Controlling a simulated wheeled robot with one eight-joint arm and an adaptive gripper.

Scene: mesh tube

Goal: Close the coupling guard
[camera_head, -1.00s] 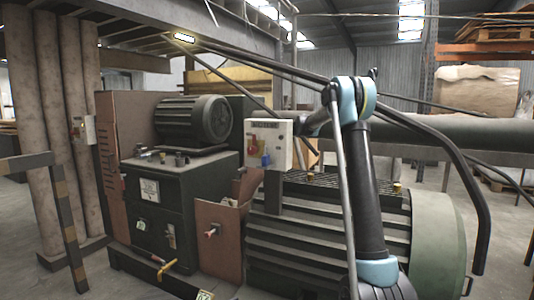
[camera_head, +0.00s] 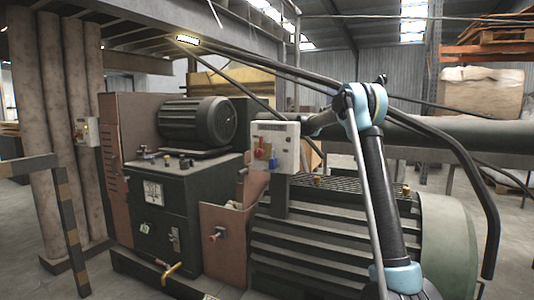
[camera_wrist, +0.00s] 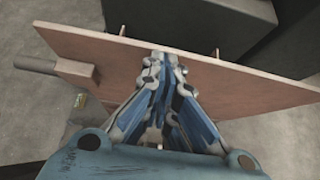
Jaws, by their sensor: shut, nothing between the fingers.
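The coupling guard looks to be the reddish-brown panel (camera_head: 225,245) between the dark green cabinet and the ribbed motor in the head view. It stands ajar, with a small red-tipped handle (camera_head: 216,234) on its face. In the wrist view a brown panel (camera_wrist: 250,85), seemingly the same guard, runs across the picture, with a grey rod (camera_wrist: 32,62) and brown block at its left. My gripper (camera_wrist: 166,58) is shut and empty, its fingertips at the panel's upper edge; I cannot tell if they touch. In the head view my gripper is hidden behind the switch box.
The switch box (camera_head: 275,147) stands on a post in front of my forearm. The ribbed green motor (camera_head: 330,235) fills the lower right, and the dark cabinet (camera_head: 170,215) is left of the guard. A yellow-handled valve (camera_head: 172,271) sits low in front. A striped rail (camera_head: 69,215) is at left.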

